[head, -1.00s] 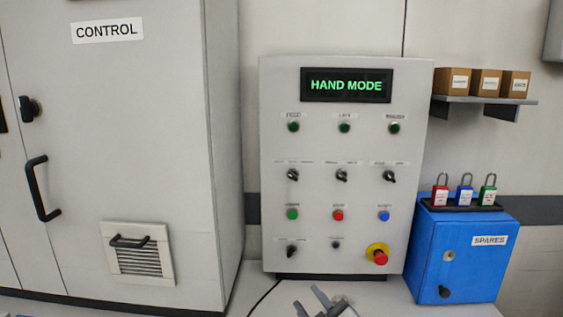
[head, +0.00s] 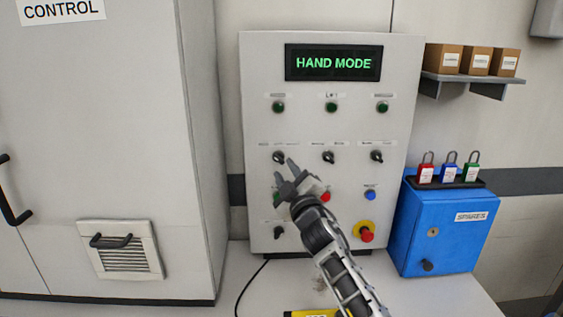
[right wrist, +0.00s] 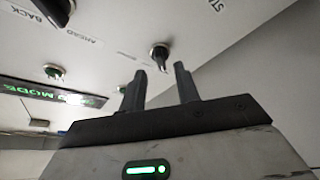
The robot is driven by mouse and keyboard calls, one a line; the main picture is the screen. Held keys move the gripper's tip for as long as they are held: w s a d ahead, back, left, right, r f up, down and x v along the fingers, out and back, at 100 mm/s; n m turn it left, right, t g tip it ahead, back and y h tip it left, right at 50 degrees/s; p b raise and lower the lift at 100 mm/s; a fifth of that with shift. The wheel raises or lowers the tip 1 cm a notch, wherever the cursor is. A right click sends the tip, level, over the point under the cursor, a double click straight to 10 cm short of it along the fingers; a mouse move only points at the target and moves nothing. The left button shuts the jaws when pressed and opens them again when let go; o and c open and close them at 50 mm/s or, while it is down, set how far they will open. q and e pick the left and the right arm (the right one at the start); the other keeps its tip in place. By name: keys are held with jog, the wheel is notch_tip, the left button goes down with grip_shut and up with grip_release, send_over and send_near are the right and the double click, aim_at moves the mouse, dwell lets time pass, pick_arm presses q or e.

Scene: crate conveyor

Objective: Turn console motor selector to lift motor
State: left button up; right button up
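The grey console (head: 258,60) stands upright and its display (head: 333,63) reads HAND MODE. A row of three black selector knobs crosses its middle: left (head: 279,157), middle (head: 328,157) and right (head: 377,156). A fourth black knob (head: 279,232) is at lower left. Their labels are too small to tell which is the motor selector. My right gripper (head: 285,167) is in front of the panel, just below the left knob, fingers apart and empty. In the right wrist view, the open fingers (right wrist: 160,85) point towards a black knob (right wrist: 160,55), with no clear contact. My left gripper is out of view.
Green lamps line the console's top. A red button (head: 325,196), a blue button (head: 370,194) and a red emergency stop on yellow (head: 364,232) are close to my right arm. A blue spares box (head: 450,235) stands right, a control cabinet (head: 110,150) left.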

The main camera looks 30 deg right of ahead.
aim_at(279, 161)
jog(key=shift+x, duration=1.85)
jog(key=shift+a, duration=0.1)
jog(key=shift+s, duration=0.1)
grip_shut()
